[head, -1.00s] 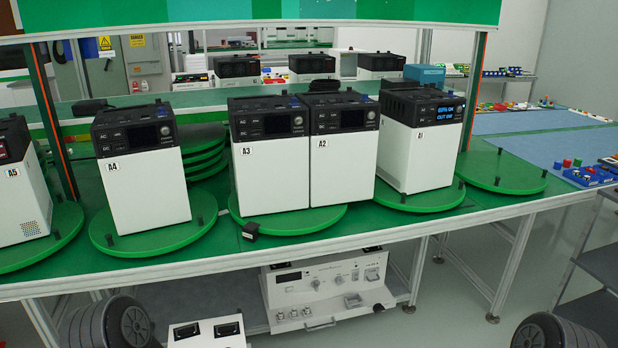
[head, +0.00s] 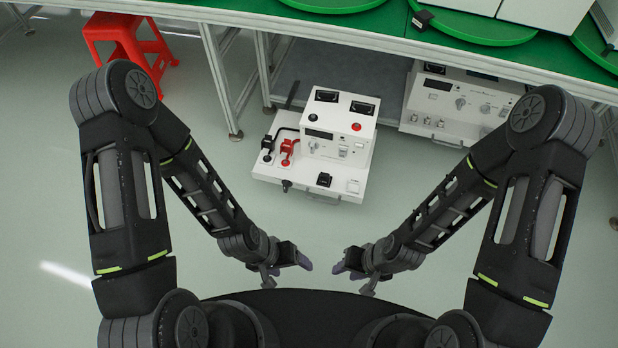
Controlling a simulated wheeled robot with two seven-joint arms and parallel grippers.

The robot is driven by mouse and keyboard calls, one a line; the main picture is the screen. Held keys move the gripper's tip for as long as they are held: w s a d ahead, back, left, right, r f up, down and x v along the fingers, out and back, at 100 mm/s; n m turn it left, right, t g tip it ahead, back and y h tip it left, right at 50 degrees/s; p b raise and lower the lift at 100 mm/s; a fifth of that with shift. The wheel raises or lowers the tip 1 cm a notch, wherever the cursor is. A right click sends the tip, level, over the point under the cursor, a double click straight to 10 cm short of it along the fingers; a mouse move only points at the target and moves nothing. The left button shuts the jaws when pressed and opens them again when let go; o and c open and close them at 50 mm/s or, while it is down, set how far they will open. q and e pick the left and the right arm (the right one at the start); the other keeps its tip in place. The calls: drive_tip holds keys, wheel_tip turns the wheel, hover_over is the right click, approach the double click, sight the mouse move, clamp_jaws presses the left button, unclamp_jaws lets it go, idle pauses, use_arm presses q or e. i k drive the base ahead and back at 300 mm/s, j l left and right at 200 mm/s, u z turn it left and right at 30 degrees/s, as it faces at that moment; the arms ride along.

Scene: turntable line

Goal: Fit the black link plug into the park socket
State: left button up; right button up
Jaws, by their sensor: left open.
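A white test unit (head: 354,150) stands below the workbench, with a low front shelf (head: 310,186). At the shelf's left sits a black plug (head: 267,146) with a black cable, beside a red plug (head: 287,147). The black one looks like the link plug.
A second white unit (head: 455,103) stands to the right under the green bench (head: 370,30). Bench legs (head: 218,85) rise left of the test unit. A red stool (head: 128,40) is at the back left. The floor between my grippers and the unit is clear.

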sight(334, 118)
drive_tip(key=i+l, duration=0.25)
drive_tip(key=i+l+u, duration=0.1)
drive_tip(key=i+l, duration=0.15)
drive_tip(key=l, duration=0.25)
drive_tip(key=i+l, duration=0.25)
drive_tip(key=l, duration=0.15)
drive_tip(key=i+l, duration=0.25)
drive_tip(key=l, duration=0.15)
drive_tip(key=i+l+u, duration=0.1)
drive_tip(key=i+l, duration=0.15)
drive_tip(key=l, duration=0.1)
